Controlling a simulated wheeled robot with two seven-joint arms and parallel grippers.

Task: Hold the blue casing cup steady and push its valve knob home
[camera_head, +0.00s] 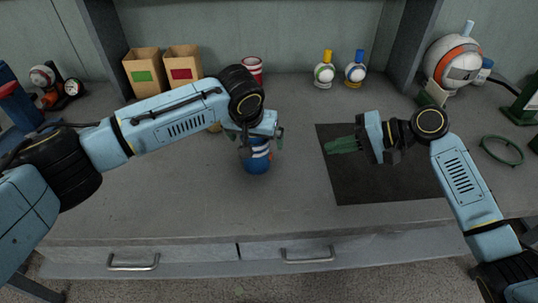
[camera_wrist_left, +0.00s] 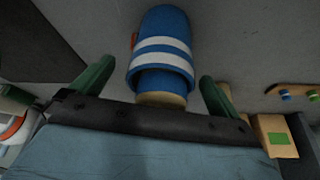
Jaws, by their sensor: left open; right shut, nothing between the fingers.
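The blue casing cup (camera_head: 257,163), with white stripes, is on the grey worktop below my left gripper (camera_head: 261,145). In the left wrist view the cup (camera_wrist_left: 163,28) lies between my two spread green fingers (camera_wrist_left: 156,72), with a visible gap on each side. A small orange part, probably the valve knob (camera_wrist_left: 134,40), sticks out from the cup's left side there; how far it sticks out is hard to judge. My right gripper (camera_head: 341,146) is shut and empty, its green fingers pointing left toward the cup, above the dark mat.
The dark mat (camera_head: 375,190) lies right of the cup. Two open boxes (camera_head: 144,73), a red-and-white cup (camera_head: 252,68) and two small knobbed flasks (camera_head: 324,72) stand at the back. A round machine (camera_head: 455,63) and green ring (camera_head: 501,151) are at right. The front worktop is clear.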

